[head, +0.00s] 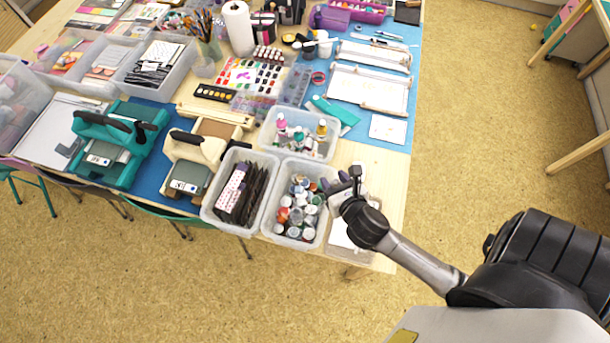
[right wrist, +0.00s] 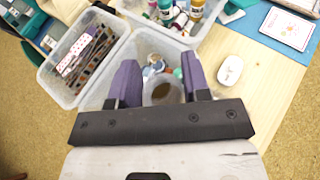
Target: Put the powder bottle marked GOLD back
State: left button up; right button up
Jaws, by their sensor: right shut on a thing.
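My right gripper (head: 336,190) is at the right rim of a clear bin of small jars and bottles (head: 323,226). A second clear bin (head: 330,155) with upright bottles, one gold-coloured (head: 322,129), stands farther back. My left gripper is not in view.
A bin of dark packets (head: 208,212) stands left of the jar bin. A white rounded object (right wrist: 230,70) lies on bare wood to the right. Die-cutting machines (head: 112,150) stand at left; a blue mat (head: 395,50) with trimmers lies at back right.

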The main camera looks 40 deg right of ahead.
jog(key=shift+s+d+f+b, duration=0.2)
jog(key=shift+f+b, duration=0.05)
jog(key=shift+f, duration=0.3)
jog(key=shift+s+d+f+b, duration=0.2)
jog(key=shift+f, duration=0.35)
jog(key=shift+w+a+f+b, duration=0.35)
jog(key=shift+w+a+f, duration=0.05)
jog(key=shift+w+f, duration=1.45)
jog(key=shift+w+a+f+b, duration=0.35)
jog(key=shift+w+f+b, duration=0.05)
jog(key=shift+w+f, duration=1.45)
jog(key=shift+w+a+f+b, duration=0.35)
jog(key=shift+w+a+f, duration=0.05)
jog(key=shift+w+f, duration=1.45)
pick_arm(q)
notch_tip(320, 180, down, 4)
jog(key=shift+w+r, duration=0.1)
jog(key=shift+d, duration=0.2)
pick_arm(e)
jog(key=shift+f, duration=0.15)
jog(key=o, duration=0.9)
jog(key=shift+o, duration=0.2)
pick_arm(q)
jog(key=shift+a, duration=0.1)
